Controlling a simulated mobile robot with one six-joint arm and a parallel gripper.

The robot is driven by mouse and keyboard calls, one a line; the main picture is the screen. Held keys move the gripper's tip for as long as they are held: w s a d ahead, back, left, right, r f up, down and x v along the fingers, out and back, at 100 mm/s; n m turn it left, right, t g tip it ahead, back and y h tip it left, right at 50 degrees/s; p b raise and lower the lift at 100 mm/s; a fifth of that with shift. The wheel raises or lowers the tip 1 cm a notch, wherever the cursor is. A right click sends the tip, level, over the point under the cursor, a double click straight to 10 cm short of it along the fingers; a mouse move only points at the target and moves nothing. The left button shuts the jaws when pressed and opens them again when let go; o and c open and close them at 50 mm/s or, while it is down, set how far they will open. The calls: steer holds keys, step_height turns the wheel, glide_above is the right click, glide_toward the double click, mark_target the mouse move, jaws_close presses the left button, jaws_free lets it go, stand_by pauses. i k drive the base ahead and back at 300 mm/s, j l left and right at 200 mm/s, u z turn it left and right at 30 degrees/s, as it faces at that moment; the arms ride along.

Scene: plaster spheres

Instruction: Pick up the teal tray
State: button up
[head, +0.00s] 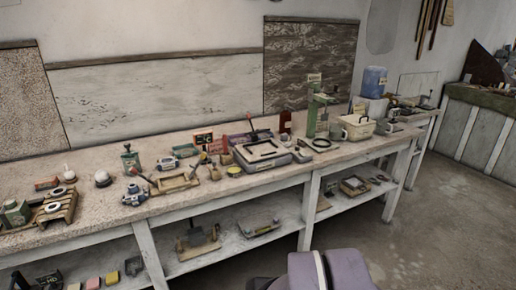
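I cannot pick out a clearly teal tray in the head view. A flat, greyish tray-like item (260,230) lies on the lower shelf under the middle of the bench; it is too small and dull to tell its colour. The purple-grey part with a pale stripe at the bottom edge appears to be mine. My gripper's fingers do not show.
A long workbench (100,222) is crowded with small tools, a grey machine (262,152), a green stand (312,115) and a cream box (357,127). A blue water container (374,82) stands at its far end. The floor (430,220) at right is clear.

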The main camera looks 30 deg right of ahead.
mark_target(186, 150)
steer(key=i+l, duration=0.1)
steer(key=i, duration=1.05)
steer(key=i+l, duration=0.15)
steer(key=i, duration=0.95)
